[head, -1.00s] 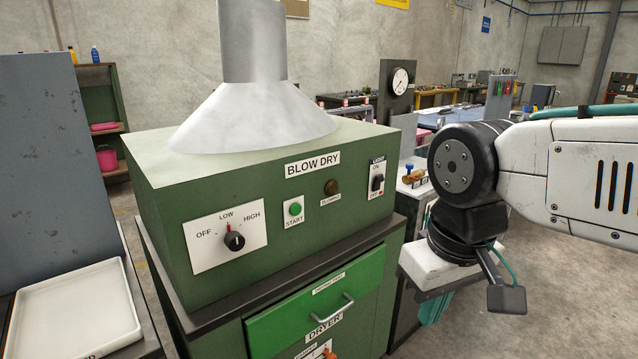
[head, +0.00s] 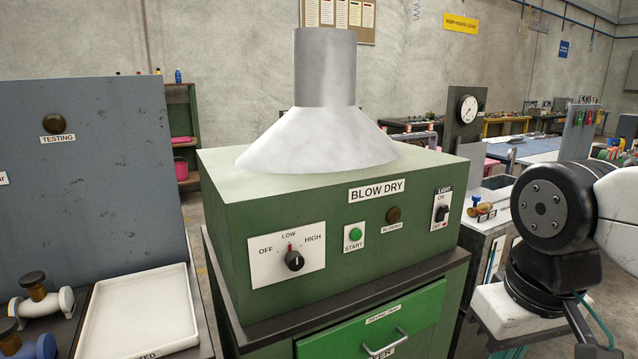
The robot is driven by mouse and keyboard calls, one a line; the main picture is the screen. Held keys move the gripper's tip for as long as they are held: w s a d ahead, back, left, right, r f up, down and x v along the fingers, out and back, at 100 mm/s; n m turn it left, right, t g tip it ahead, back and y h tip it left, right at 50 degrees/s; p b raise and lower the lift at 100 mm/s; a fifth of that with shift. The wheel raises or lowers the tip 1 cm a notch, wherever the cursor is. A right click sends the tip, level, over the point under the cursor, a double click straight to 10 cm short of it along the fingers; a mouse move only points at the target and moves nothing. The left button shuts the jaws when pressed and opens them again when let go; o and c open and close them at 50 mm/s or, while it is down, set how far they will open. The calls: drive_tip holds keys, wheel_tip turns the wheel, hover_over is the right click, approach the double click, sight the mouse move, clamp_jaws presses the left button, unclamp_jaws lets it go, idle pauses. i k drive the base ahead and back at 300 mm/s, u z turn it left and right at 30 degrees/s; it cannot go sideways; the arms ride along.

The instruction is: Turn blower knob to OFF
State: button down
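The blower knob (head: 294,261) is a round black knob on a white plate (head: 262,270) marked OFF, LOW and HIGH, on the front of the green BLOW DRY box (head: 370,226). A red mark shows at its top, and it seems to point at LOW, between OFF at left and HIGH at right.
A green START button (head: 355,235), a brown lamp (head: 393,215) and a LIGHT switch (head: 441,213) share the panel. Below is a green drawer (head: 375,325) with a handle. At left are a white tray (head: 140,310) and a grey TESTING panel (head: 90,190). A metal hood (head: 318,140) tops the box.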

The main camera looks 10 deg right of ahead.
sight(294, 261)
drive_tip(key=u, duration=1.75)
drive_tip(key=k, duration=0.45)
drive_tip(key=z, duration=1.1)
